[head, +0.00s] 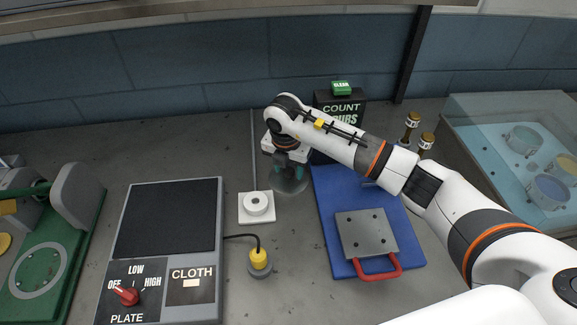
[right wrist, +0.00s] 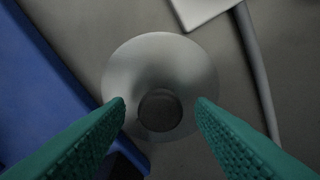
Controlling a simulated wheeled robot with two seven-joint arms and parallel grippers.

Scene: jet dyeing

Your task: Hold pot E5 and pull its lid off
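A round, pale, see-through piece with a dark round knob (right wrist: 160,110) lies below my right gripper (right wrist: 160,101) in the right wrist view. I cannot tell if it is a lid or another part. In the head view a grey see-through round thing (head: 289,184) shows under the right gripper (head: 287,172), beside the blue board. The green fingers stand apart on either side of the knob, with a gap visible on each side. No E5 label is readable, and I cannot pick out a pot by name. My left gripper is not in view.
A blue board (head: 325,245) bears a metal block (head: 366,234) with a red handle. A white stand (head: 257,207) with a rod is left of my gripper. A hot plate (head: 168,217), two bottles (head: 410,126), a counter box (head: 343,103) and a clear tank (head: 520,135) stand around.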

